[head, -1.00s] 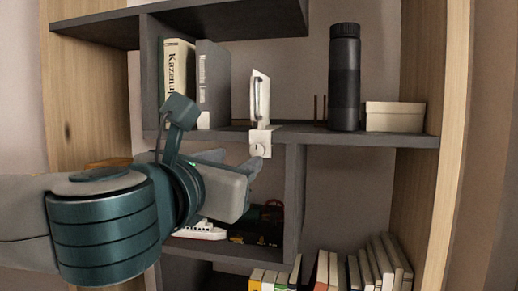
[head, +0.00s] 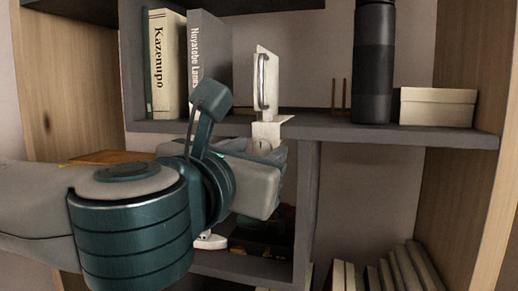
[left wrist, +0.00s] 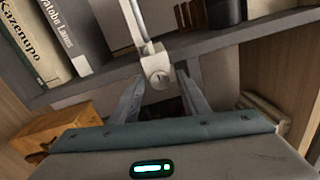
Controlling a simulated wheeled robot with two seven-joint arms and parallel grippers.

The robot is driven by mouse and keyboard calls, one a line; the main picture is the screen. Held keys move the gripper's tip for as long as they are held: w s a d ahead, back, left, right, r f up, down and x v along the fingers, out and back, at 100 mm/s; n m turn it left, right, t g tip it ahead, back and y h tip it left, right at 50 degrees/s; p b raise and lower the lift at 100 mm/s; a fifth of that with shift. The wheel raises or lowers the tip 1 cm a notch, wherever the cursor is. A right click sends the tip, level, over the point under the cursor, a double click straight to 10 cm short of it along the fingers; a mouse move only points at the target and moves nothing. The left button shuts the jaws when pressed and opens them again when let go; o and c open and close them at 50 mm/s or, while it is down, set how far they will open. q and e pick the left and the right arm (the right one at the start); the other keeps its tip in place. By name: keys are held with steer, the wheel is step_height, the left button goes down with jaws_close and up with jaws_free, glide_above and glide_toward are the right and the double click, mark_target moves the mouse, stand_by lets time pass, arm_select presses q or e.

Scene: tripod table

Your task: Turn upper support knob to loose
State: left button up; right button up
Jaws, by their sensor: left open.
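A white clamp-like support (head: 271,128) sits on the front edge of the shelf, with a flat upright white part above it. In the head view the knob (head: 262,146) is partly hidden by my gripper. My left gripper (left wrist: 160,88) is open, with one finger on each side of the knob and the tips close to it. I cannot tell whether the fingers touch it. My right gripper is not in view.
The grey shelf (head: 400,131) holds books (head: 164,65) at left, a dark bottle (head: 374,70) and a cream box (head: 437,106) at right. A lower compartment behind the gripper holds small items. More books (head: 405,268) stand lower right.

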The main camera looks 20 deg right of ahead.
arm_select(q)
steer(key=shift+s, duration=0.1)
steer(key=c, duration=1.1)
steer(key=shift+o, duration=0.2)
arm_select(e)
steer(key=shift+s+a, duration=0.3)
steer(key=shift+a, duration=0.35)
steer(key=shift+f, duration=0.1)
